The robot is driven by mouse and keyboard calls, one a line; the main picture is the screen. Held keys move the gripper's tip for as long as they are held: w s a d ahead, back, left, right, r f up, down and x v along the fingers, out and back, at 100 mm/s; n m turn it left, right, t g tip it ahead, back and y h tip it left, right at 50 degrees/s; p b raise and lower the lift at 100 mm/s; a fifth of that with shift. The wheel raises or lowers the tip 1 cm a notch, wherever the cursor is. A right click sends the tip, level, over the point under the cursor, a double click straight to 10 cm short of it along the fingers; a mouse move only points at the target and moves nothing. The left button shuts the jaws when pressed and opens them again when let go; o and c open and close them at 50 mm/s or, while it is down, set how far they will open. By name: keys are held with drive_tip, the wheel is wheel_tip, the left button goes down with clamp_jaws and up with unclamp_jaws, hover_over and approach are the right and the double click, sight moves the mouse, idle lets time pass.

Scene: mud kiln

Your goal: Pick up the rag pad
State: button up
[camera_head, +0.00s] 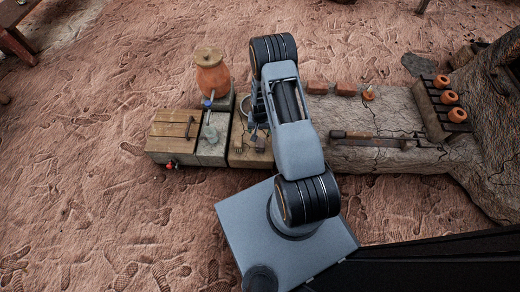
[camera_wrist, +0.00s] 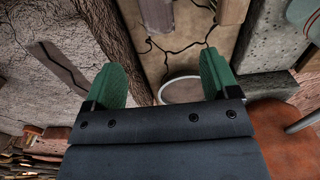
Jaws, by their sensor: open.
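I cannot single out the rag pad for certain in either view. In the head view, small items crowd the wooden bench top (camera_head: 240,157) beside and under my arm. My gripper (camera_head: 257,112) is over the bench there, mostly hidden by my own arm. In the wrist view my gripper (camera_wrist: 163,64) shows two green fingers spread apart, with nothing held between them. Beyond them lies a cracked brown surface. A round pale-rimmed thing (camera_wrist: 181,90) shows near the right finger, partly covered by it. A brown block (camera_wrist: 157,14) lies at the top.
An orange clay jar (camera_head: 212,75) stands behind the bench; it also shows in the wrist view (camera_wrist: 285,135). A wooden lidded box (camera_head: 172,128) is at the left. A long tool (camera_head: 368,138) lies on the clay ledge (camera_head: 375,158). Orange pots (camera_head: 448,97) stand on a rack at right.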

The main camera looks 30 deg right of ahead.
sight(260, 142)
wheel_tip(260, 142, down, 9)
drive_tip(key=b, duration=0.3)
drive_tip(key=shift+s, duration=0.1)
drive_tip(key=shift+s+f+b, duration=0.1)
drive_tip(key=shift+f+b, duration=1.3)
drive_tip(key=shift+f, duration=1.3)
drive_tip(key=shift+r, duration=0.1)
drive_tip(key=c, duration=1.1)
drive_tip(key=shift+d, duration=0.1)
drive_tip(key=shift+r, duration=0.1)
